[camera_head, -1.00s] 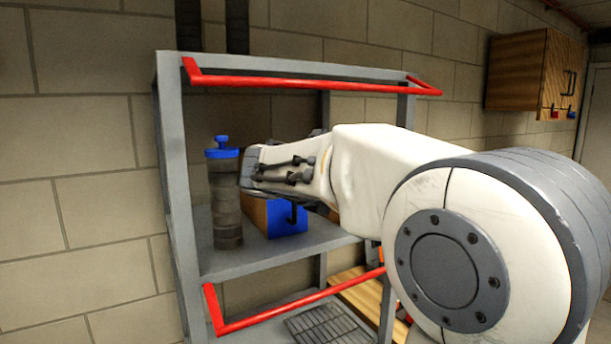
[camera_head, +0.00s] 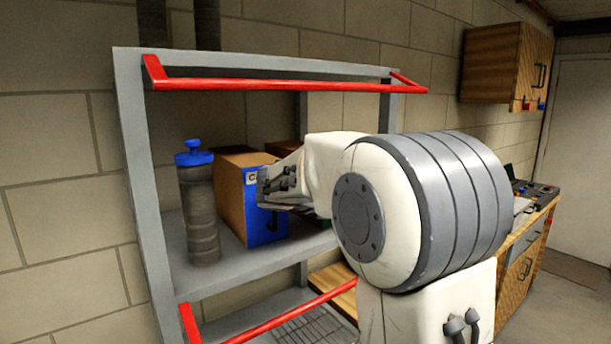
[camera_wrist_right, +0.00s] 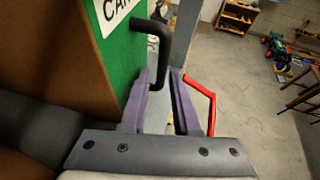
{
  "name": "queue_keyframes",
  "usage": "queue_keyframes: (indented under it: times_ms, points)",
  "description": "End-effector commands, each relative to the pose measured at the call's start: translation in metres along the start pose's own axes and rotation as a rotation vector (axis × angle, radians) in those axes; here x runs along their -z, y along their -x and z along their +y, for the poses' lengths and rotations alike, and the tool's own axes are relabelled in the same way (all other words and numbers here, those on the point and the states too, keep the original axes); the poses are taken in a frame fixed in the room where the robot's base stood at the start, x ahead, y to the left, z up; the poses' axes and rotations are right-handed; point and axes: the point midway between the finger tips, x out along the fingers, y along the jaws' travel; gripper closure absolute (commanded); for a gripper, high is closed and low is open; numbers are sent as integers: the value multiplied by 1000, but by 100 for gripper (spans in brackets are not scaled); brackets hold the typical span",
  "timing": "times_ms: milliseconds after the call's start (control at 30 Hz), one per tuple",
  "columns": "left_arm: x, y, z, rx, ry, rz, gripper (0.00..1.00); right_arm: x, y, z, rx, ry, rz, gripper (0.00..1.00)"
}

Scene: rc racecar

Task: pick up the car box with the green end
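In the right wrist view the box with the green end (camera_wrist_right: 122,50) fills the upper left, with a white label reading "CA…" and a black handle (camera_wrist_right: 163,45) standing out from the green face. My right gripper (camera_wrist_right: 162,80) is open, its purple fingers apart with the handle's lower end between or just beyond their tips. In the head view my right gripper (camera_head: 279,190) is at the shelf, in front of the blue-ended box's right side. A brown box top (camera_head: 283,149) shows behind it; its end face is hidden by my arm. My left gripper is not in view.
A blue-ended box (camera_head: 262,222) and a dark bottle with a blue cap (camera_head: 200,212) stand left on the grey shelf (camera_head: 215,272). Red rails (camera_head: 285,86) cross the rack's front above and below.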

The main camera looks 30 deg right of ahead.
Motion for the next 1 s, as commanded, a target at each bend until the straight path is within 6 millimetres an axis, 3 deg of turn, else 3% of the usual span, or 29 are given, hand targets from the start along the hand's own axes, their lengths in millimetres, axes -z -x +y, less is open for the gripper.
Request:
queue_keyframes:
  times_ms: [133, 367, 433, 467, 1000]
  points:
    - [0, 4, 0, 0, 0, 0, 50, -1, -15, -1, 3, -2, 0, 70]
    - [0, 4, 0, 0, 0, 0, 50, 0, -17, -2, 2, -3, 0, 70]
    - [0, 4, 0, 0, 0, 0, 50, 0, -17, -2, 2, -3, 0, 93]
    - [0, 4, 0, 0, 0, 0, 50, 0, -17, -2, 2, -3, 0, 100]
    - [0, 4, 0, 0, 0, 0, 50, -1, -16, -2, 2, -3, 0, 100]
